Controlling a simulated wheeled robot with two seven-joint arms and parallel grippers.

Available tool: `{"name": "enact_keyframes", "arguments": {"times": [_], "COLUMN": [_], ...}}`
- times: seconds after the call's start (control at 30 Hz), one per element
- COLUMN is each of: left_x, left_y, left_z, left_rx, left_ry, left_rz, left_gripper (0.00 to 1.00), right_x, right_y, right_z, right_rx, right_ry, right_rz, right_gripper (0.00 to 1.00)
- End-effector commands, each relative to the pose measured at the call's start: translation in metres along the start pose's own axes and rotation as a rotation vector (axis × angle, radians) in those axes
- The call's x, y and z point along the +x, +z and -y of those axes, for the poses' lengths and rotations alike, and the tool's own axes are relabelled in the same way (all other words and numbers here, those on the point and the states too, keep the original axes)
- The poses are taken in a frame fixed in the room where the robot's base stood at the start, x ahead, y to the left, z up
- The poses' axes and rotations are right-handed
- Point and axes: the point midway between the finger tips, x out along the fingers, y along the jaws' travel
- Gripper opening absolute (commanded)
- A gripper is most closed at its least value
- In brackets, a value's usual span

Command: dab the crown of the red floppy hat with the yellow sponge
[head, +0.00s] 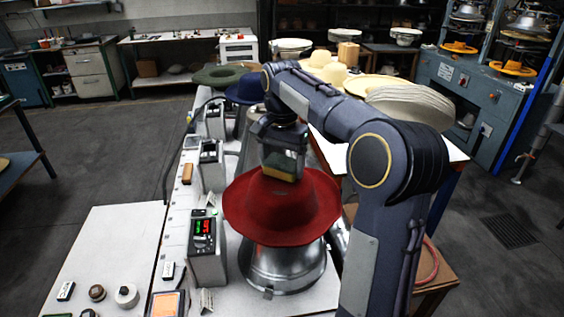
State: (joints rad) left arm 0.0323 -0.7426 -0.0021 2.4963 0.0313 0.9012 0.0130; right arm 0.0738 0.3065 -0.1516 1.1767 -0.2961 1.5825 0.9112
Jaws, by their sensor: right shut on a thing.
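The red floppy hat (255,215) sits brim-out on a silver metal form in the middle of the head view. My right gripper (282,164) points down over the hat's crown. It is shut on the yellow sponge (281,173), which shows as a dull yellowish strip low between the fingers. The sponge's underside is at the crown, and part of the crown is hidden behind the gripper. I cannot tell whether sponge and crown touch. My left gripper is not in view.
A control box with a lit display (206,247) stands left of the hat. A blue hat (245,90) and a green hat (219,75) lie behind. Stacked pale hats (412,104) are at the back right. The white bench (115,240) is mostly bare at left.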

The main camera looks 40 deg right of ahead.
Motion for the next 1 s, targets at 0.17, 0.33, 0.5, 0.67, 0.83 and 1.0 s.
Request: {"name": "enact_keyframes", "arguments": {"times": [0.17, 0.33, 0.5, 0.67, 0.83, 1.0], "left_x": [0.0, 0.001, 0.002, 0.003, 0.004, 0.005], "left_y": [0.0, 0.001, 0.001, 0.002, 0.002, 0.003], "left_z": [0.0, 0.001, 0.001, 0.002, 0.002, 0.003], "left_rx": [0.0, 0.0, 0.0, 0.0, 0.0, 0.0], "left_ry": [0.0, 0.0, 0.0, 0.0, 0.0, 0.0], "left_rz": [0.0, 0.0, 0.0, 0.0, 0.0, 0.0], "left_gripper": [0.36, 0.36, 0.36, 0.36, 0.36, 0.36], "right_x": [0.001, 0.003, 0.005, 0.007, 0.009, 0.011], "right_y": [0.0, 0.0, 0.0, 0.0, 0.0, 0.0], "right_z": [0.0, 0.0, 0.0, 0.0, 0.0, 0.0], "right_rx": [0.0, 0.0, 0.0, 0.0, 0.0, 0.0], "right_ry": [0.0, 0.0, 0.0, 0.0, 0.0, 0.0], "right_rz": [0.0, 0.0, 0.0, 0.0, 0.0, 0.0], "right_gripper": [0.58, 0.58, 0.58, 0.58, 0.58, 0.58]}}
